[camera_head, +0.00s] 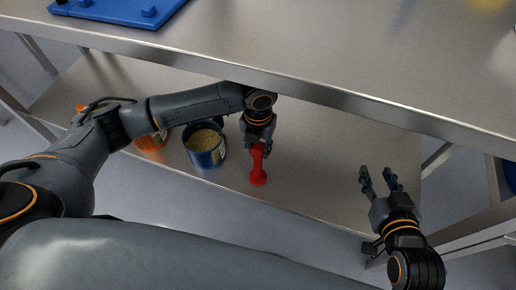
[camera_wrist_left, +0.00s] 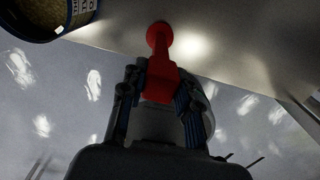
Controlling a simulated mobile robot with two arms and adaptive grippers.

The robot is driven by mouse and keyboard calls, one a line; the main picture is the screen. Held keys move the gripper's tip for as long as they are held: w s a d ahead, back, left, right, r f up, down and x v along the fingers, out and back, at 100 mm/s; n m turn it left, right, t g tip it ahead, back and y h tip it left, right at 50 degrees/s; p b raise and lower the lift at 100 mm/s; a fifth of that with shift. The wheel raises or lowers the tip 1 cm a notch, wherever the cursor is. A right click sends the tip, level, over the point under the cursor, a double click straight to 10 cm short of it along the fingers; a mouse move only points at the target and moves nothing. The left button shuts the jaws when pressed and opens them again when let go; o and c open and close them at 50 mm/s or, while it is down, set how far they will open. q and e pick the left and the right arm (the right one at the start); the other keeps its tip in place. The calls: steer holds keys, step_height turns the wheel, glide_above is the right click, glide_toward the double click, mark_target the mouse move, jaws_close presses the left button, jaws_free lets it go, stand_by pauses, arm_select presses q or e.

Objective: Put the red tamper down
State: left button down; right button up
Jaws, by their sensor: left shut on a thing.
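The red tamper (camera_head: 258,168) is upright at the lower shelf, its round base down at the shelf's front part. My left gripper (camera_head: 259,145) is shut on the upper part of the tamper. In the left wrist view the tamper (camera_wrist_left: 160,72) sits between the two fingers (camera_wrist_left: 160,88), with its round end over the shelf surface. I cannot tell for certain whether its base touches the shelf. My right gripper (camera_head: 379,182) is open and empty, to the right of the tamper, near the lower shelf's right end.
A blue can with grainy contents (camera_head: 206,146) stands left of the tamper, and it also shows in the left wrist view (camera_wrist_left: 72,22). An orange container (camera_head: 152,141) is further left, partly behind my arm. The upper steel table (camera_head: 330,60) overhangs the lower shelf (camera_head: 312,180).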

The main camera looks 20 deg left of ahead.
arm_select(q)
steer(key=shift+f, duration=0.15)
arm_select(e)
steer(key=shift+w+a+r, duration=0.1)
steer(key=shift+w+r, duration=0.15)
steer(key=shift+r, duration=0.15)
arm_select(q)
steer(key=c, duration=1)
jaws_free()
steer(key=shift+f, duration=0.15)
arm_select(e)
steer(key=shift+s+f, duration=0.1)
steer(key=shift+f, duration=0.05)
